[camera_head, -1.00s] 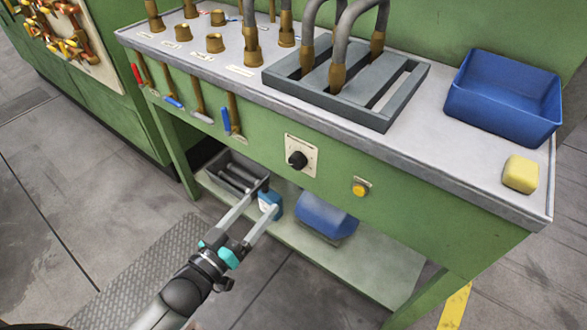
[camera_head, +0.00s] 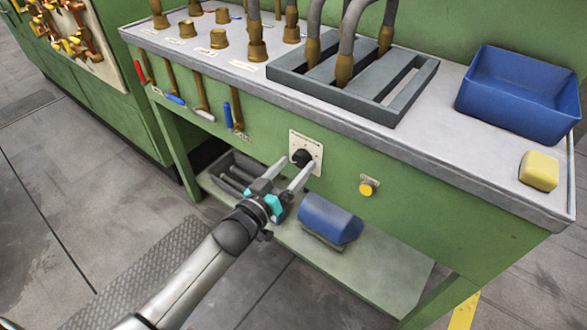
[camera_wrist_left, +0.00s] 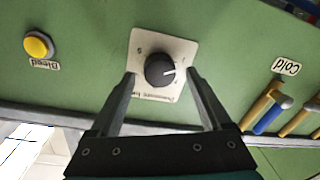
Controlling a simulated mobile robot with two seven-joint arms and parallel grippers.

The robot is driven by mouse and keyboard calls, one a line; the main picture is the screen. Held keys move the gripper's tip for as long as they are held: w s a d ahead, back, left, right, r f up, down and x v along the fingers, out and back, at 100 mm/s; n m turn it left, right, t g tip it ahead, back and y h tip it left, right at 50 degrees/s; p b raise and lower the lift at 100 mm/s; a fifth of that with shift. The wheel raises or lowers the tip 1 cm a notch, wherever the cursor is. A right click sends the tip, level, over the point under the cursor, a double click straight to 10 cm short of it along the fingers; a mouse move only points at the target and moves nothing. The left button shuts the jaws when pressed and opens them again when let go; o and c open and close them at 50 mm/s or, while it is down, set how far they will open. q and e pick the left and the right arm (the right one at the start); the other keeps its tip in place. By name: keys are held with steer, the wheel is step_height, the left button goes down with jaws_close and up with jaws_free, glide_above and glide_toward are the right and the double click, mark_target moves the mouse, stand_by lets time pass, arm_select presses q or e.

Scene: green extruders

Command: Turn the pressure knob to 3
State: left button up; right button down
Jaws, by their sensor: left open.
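The pressure knob (camera_head: 301,157) is a black round knob on a pale square plate (camera_head: 315,146) on the green front panel. Some plate markings are too small to read. My left gripper (camera_head: 298,164) is open, its fingers pointing at the plate. In the left wrist view the fingertips (camera_wrist_left: 160,74) lie on either side of the knob, with gaps visible; I cannot tell how far they are from the panel. My right gripper is not in view.
A yellow button (camera_head: 367,188) labelled Bleed in the wrist view sits right of the knob. Levers with blue handles (camera_head: 228,115) hang left of it. The benchtop overhangs above.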

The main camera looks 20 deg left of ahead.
arm_select(q)
steer(key=shift+w, duration=0.15)
jaws_close()
stand_by(0.7)
